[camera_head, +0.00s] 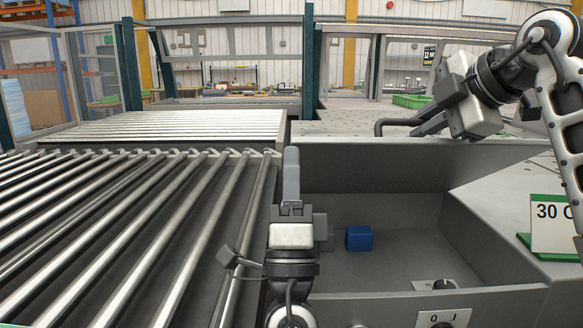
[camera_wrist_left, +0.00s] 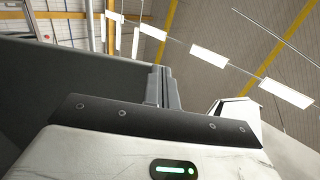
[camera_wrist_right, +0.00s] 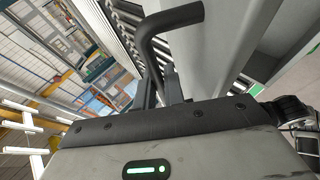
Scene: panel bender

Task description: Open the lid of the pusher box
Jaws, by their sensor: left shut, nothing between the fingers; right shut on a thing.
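The lid (camera_head: 400,168) of the pusher box (camera_head: 490,290) is raised at the back of the box, and the box interior shows below it. A dark bent handle (camera_head: 385,124) is at the lid's upper edge; it also shows in the right wrist view (camera_wrist_right: 165,28). My right gripper (camera_head: 418,128) is shut on this handle. My left gripper (camera_head: 291,158) is shut and empty, fingers pointing up, at the left end of the lid and box. In the left wrist view its fingers (camera_wrist_left: 161,82) stand together, beside a large dark grey surface. Whether they touch the lid I cannot tell.
A blue block (camera_head: 359,238) lies inside the box. A roller table (camera_head: 120,230) fills the left side. A switch plate (camera_head: 443,318) is on the box front. A sign marked 30 (camera_head: 552,225) stands at the right. The flat bed behind the lid is mostly clear.

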